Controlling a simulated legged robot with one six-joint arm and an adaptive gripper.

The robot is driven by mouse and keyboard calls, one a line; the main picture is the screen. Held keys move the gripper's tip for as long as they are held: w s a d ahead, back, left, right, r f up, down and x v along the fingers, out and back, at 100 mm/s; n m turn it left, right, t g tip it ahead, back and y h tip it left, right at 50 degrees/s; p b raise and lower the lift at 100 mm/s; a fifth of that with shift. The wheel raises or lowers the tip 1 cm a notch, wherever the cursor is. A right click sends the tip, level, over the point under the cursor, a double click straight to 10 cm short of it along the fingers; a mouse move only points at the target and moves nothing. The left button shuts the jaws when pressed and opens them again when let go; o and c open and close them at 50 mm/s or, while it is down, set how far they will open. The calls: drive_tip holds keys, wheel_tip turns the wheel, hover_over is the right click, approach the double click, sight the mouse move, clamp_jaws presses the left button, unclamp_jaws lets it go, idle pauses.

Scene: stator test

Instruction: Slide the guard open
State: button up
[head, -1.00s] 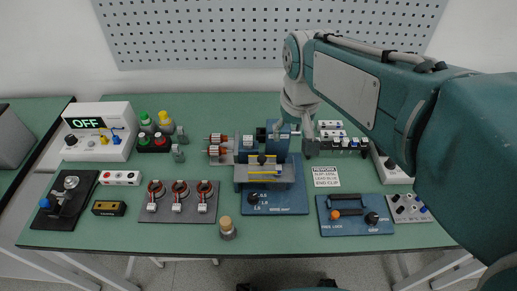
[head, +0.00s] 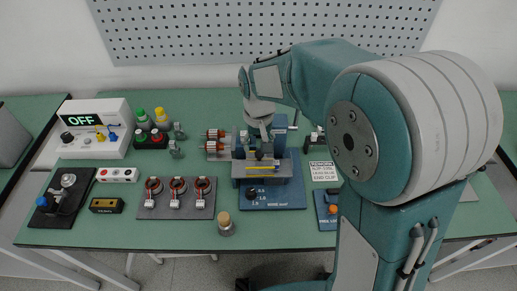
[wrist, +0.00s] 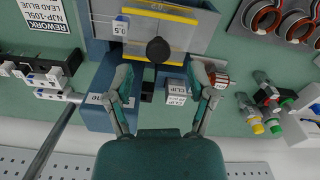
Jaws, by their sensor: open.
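The guard is a grey plate with yellow strips and a round black knob (wrist: 158,50). It sits on the blue fixture (head: 285,196) mid-table. In the head view the guard's front (head: 280,170) shows, while my gripper covers the area around the knob. In the wrist view the guard plate (wrist: 180,33) lies at the top. My gripper (wrist: 160,76) is open, its fingers spread on either side of the knob's line. The knob shows just beyond the fingertips; I cannot tell any contact. In the head view my gripper (head: 264,150) points down over the fixture.
Small white CLIP blocks (wrist: 176,90) lie between my fingers in the wrist view. Copper-and-red rotors (head: 214,134) stand left of the fixture. A stator board (head: 198,210) is at front left, and a wooden-topped peg (head: 224,220) is near the front edge. My arm hides the right side.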

drive_tip(key=shift+d+f, duration=0.1)
drive_tip(key=shift+f, duration=1.2)
clamp_jaws()
drive_tip(key=a, duration=0.4)
drive_tip(key=shift+a, duration=0.15)
unclamp_jaws()
drive_tip(key=shift+a, duration=0.2)
